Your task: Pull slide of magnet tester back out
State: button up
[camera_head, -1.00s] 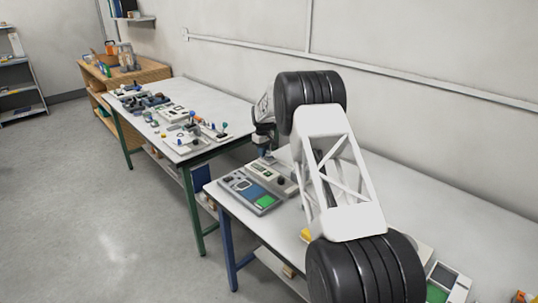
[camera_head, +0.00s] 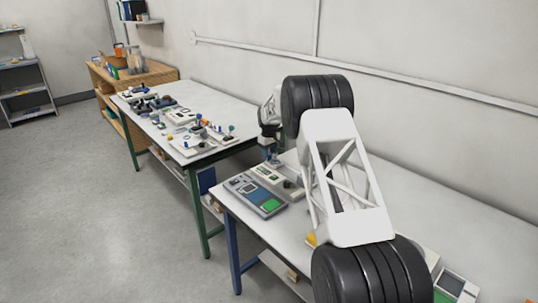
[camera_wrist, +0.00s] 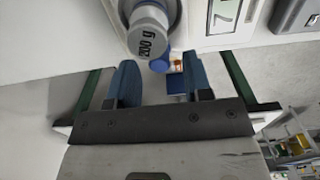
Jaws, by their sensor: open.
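A pale instrument (camera_head: 272,177) with a small display stands on the near table, below my gripper (camera_head: 270,152). In the wrist view, a pale housing (camera_wrist: 207,43) with a display shows at the top. A grey cylinder marked 200 g (camera_wrist: 149,38) is at the top centre. A round blue knob (camera_wrist: 159,65) sits just beyond and between the tips of my gripper (camera_wrist: 160,68). The blue fingers are apart, with nothing seen clamped between them. I cannot tell for sure which part is the slide. My arm hides part of the table.
A grey device with a green pad (camera_head: 256,195) stands left of the instrument, near the table's edge. Another device (camera_head: 456,287) is at the lower right. A second table (camera_head: 222,112) with several small items stands behind, across a gap. The wall runs along the right.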

aim_at(270, 155)
jog(key=shift+r, duration=3.5)
jog(key=shift+s+d+r, duration=0.2)
jog(key=shift+s+r, duration=0.05)
jog(key=shift+r, duration=0.25)
jog(key=s+d+r+m, duration=0.2)
jog(key=s+d+r, duration=0.3)
jog(key=s+r, duration=0.5)
jog(key=s+d+r+m+t, duration=0.1)
jog(key=s+d+r, duration=0.5)
jog(key=s, duration=0.8)
jog(key=s+d+r+m, duration=0.2)
jog(key=s+d+r, duration=0.3)
jog(key=s+r, duration=0.55)
jog(key=s+d+f+m+t, duration=0.1)
jog(key=s+d, duration=0.2)
jog(key=s, duration=0.9)
jog(key=s+d+m, duration=0.1)
jog(key=s+d, duration=0.1)
jog(key=s, duration=0.9)
jog(key=s+d+f+m, duration=0.1)
jog(key=s+f, duration=0.3)
jog(key=s, duration=0.6)
jog(key=s+d+f+m, duration=0.1)
jog(key=s+d+f, duration=0.1)
jog(key=s, duration=0.9)
jog(key=shift+s+f+t, duration=0.25)
jog(key=shift+f+t, duration=0.05)
jog(key=shift+f, duration=0.6)
